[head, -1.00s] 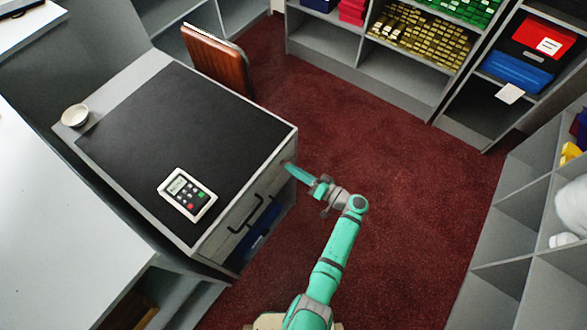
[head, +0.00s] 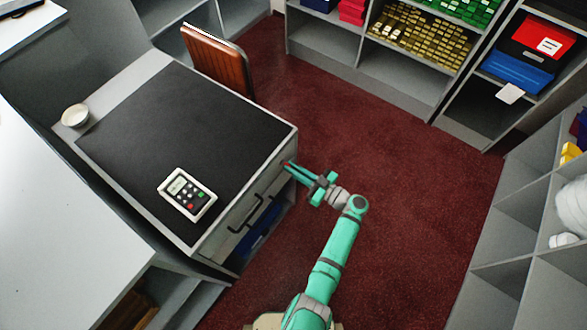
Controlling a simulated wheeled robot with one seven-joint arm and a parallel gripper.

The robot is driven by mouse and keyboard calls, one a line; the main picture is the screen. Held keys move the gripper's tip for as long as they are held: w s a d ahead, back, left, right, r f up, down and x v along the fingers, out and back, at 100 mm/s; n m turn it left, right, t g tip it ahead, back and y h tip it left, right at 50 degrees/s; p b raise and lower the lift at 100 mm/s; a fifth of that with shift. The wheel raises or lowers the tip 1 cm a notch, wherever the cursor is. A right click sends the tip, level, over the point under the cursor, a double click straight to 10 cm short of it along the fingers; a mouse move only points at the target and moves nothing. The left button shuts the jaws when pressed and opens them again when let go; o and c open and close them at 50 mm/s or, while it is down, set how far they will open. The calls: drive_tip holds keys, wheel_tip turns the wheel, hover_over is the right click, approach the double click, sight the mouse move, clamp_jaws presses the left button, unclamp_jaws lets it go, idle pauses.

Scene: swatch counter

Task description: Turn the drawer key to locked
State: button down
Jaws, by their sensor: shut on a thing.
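The desk (head: 265,185) has a drawer front (head: 246,213) with a dark bar handle (head: 245,212) on its right side. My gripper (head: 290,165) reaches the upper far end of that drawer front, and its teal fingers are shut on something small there. The drawer key is hidden by the fingers, so I cannot see its shape or its angle.
A card terminal (head: 187,193) lies on the dark desk mat (head: 180,130), with a small white bowl (head: 75,116) at the left. A brown chair (head: 217,65) stands behind the desk. Shelves (head: 400,85) line the back and right. The red carpet (head: 420,200) between is clear.

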drive_tip(key=shift+n, duration=0.5)
drive_tip(key=c, duration=1.9)
unclamp_jaws()
drive_tip(key=v, duration=1.1)
drive_tip(key=shift+w, duration=0.1)
